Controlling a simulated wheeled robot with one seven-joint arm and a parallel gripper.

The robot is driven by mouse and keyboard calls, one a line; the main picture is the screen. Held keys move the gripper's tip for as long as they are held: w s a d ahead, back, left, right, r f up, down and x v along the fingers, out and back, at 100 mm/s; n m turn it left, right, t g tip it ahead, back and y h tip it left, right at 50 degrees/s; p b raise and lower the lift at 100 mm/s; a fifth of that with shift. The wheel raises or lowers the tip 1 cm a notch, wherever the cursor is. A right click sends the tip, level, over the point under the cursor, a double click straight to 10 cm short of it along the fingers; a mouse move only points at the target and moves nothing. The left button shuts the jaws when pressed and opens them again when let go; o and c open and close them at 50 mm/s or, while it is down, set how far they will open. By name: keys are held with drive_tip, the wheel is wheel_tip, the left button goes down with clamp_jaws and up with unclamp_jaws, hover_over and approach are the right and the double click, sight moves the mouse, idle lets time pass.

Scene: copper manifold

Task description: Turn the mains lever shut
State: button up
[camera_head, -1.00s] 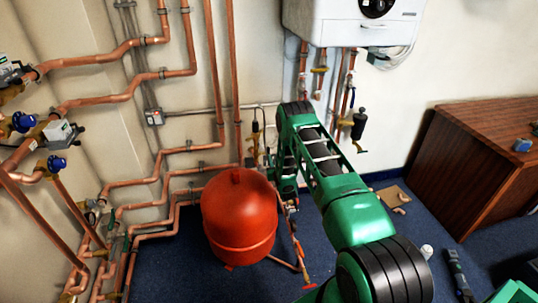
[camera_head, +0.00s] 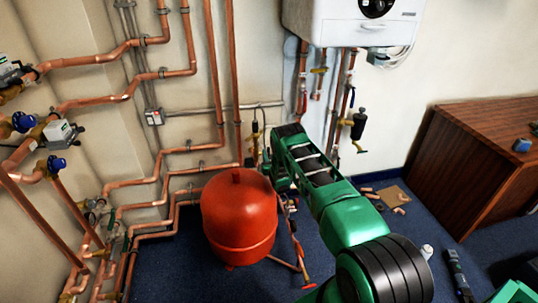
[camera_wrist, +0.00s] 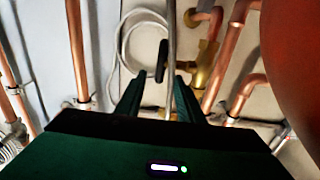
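My gripper (camera_wrist: 159,84) is open in the wrist view, with its two dark green fingers apart and nothing held between them. A slim black handle (camera_wrist: 162,60) stands just beyond the fingertips; it may be the mains lever, but I cannot be sure. A brass valve body (camera_wrist: 206,62) sits to its right on the copper pipework. In the head view my arm's end is near the wall behind the red tank, and the fingers cannot be made out. A small black upright piece (camera_head: 255,128) shows on the wall pipes there.
The red tank (camera_head: 238,217) stands close in front of the pipes and also fills the wrist view's right edge (camera_wrist: 298,55). Copper pipes run along the wall at left. The white boiler (camera_head: 352,28) hangs above. A wooden cabinet (camera_head: 480,160) stands at right.

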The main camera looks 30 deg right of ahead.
drive_tip(key=shift+w+d, duration=0.1)
drive_tip(key=shift+w, duration=0.45)
clamp_jaws()
